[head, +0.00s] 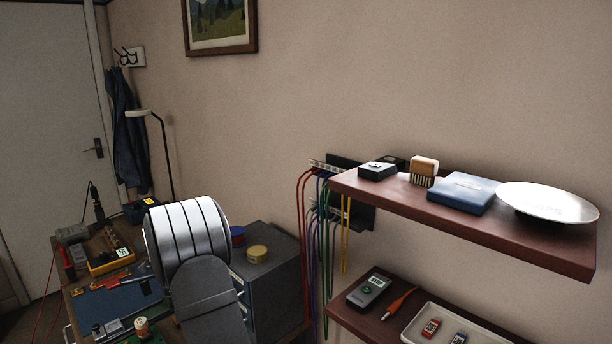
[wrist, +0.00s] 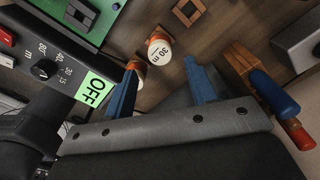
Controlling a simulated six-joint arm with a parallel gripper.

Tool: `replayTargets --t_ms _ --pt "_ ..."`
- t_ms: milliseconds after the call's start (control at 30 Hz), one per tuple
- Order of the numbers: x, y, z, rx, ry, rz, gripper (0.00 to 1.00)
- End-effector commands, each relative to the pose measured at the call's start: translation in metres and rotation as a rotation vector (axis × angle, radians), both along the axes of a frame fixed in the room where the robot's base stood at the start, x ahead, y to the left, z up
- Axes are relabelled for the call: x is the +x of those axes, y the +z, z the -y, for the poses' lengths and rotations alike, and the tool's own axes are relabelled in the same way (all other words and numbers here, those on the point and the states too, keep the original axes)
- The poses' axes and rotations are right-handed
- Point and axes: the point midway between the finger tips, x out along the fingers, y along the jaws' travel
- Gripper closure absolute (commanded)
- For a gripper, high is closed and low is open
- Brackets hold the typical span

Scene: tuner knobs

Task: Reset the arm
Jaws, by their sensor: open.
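My gripper (wrist: 159,66) shows in the wrist view with its two blue fingers spread apart and nothing held between them. A white-topped cylinder marked "30 m" (wrist: 160,51) with an orange lower part is beyond the gap between the fingertips. A second white and orange cylinder (wrist: 137,68) is partly hidden by the left finger. At left is a black tuner box (wrist: 38,50) with a round knob (wrist: 44,70), band marks and a green "OFF" label (wrist: 97,88). In the head view the gripper is hidden; my grey and white arm links fill the lower middle.
A workbench with a blue mat (head: 118,296) and tools lies at lower left. A grey cabinet (head: 275,290) stands right of my arm. Wall shelves (head: 480,228) with boxes and a white dish (head: 548,203) are at right. Colored cables (head: 318,240) hang between.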

Motion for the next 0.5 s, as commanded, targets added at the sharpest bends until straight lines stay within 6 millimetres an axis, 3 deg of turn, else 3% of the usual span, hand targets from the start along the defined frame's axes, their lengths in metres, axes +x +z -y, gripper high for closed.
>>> replayTargets --t_ms 233,500 --pt "0.001 0.052 0.0 0.002 0.0 0.003 0.48" --pt "0.029 0.041 -0.029 0.0 0.001 0.0 0.48"
